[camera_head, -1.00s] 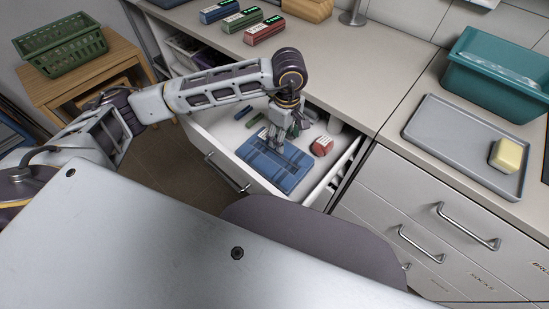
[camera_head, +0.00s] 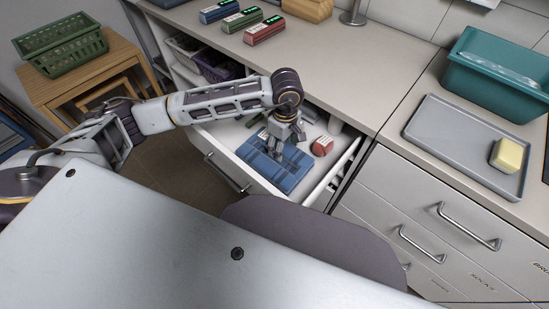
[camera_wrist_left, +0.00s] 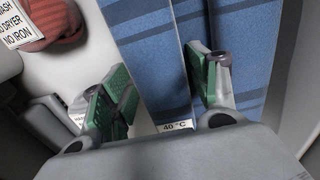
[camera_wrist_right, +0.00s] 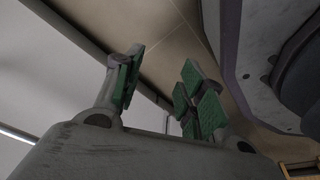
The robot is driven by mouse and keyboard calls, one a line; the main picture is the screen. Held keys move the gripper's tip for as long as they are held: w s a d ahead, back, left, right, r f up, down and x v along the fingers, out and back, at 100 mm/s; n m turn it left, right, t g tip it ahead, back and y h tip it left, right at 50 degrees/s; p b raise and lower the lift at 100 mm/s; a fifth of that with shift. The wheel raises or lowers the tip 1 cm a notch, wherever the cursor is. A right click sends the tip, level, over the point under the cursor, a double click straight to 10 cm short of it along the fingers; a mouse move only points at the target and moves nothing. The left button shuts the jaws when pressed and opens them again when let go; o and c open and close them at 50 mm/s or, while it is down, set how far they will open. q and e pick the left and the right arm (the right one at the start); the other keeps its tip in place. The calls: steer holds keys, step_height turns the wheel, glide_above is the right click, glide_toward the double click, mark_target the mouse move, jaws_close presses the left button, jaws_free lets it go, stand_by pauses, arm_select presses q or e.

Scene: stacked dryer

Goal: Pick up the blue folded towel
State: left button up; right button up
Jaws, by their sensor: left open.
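The blue folded towel (camera_head: 283,171) lies in the open drawer, with darker stripes across it. In the left wrist view the towel (camera_wrist_left: 157,62) passes between and behind my left fingers, and a white tag reading 40 °C (camera_wrist_left: 174,126) shows at its near edge. My left gripper (camera_head: 286,146) points down over the far part of the towel. Its green-padded fingers (camera_wrist_left: 160,95) are apart with nothing visibly clamped; whether they touch the cloth I cannot tell. My right gripper (camera_wrist_right: 158,88) shows only in its wrist view, fingers apart and empty, away from the towel.
A red rolled item (camera_head: 322,146) lies in the drawer right of the towel. The drawer walls (camera_head: 346,170) stand close around. Colored boxes (camera_head: 264,30) sit on the counter behind. A grey tray (camera_head: 455,150) and teal bin (camera_head: 500,75) stand to the right.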

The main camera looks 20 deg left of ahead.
arm_select(q)
steer(key=shift+c, duration=0.4)
arm_select(e)
steer(key=shift+s+d, duration=0.1)
steer(key=shift+s, duration=0.05)
arm_select(q)
steer(key=c, duration=0.7)
steer(key=shift+c, duration=0.9)
steer(key=shift+r, duration=0.5)
step_height(320, 180, up, 3)
steer(key=shift+f, duration=0.1)
step_height(320, 180, up, 6)
arm_select(e)
steer(key=shift+s+d+f, duration=0.5)
steer(key=shift+s+f, duration=0.15)
steer(key=shift+s, duration=0.15)
steer(key=shift+a, duration=0.15)
